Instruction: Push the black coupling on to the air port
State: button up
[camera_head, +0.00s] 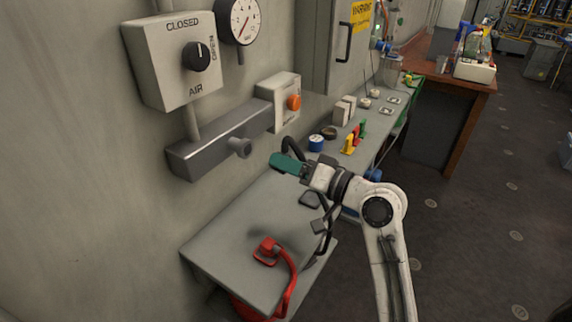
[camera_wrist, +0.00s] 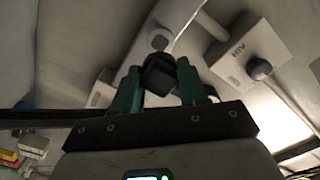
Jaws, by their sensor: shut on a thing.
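The air port (camera_head: 241,147) is a short grey stub on the front of a dark grey wall bar (camera_head: 205,158). In the wrist view the port (camera_wrist: 160,42) shows beyond my fingertips. My gripper (camera_head: 284,163), with teal fingers, is to the right of the port and slightly lower in the head view. It is shut on the black coupling (camera_wrist: 160,74), seen between the fingertips in the wrist view. The coupling is apart from the port in the head view, where the fingers mostly hide it. A black hose (camera_head: 293,147) loops behind the fingers.
A red coupling (camera_head: 268,250) with a red hose lies on the grey shelf (camera_head: 220,245) below. The valve box (camera_head: 172,62) with a black knob and a gauge (camera_head: 241,17) are above. A box with an orange button (camera_head: 293,103) and a blue tape roll (camera_head: 316,142) are nearby.

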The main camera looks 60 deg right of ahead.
aim_at(248, 150)
jog(key=shift+w, duration=0.15)
jog(key=shift+w+a+p, duration=0.1)
jog(key=shift+w+p, duration=0.2)
jog(key=shift+w, duration=2.45)
jog(key=shift+w, duration=0.55)
jog(key=o, duration=1.1)
jog(key=s+b, duration=0.2)
jog(key=s, duration=0.8)
jog(key=shift+s, duration=0.4)
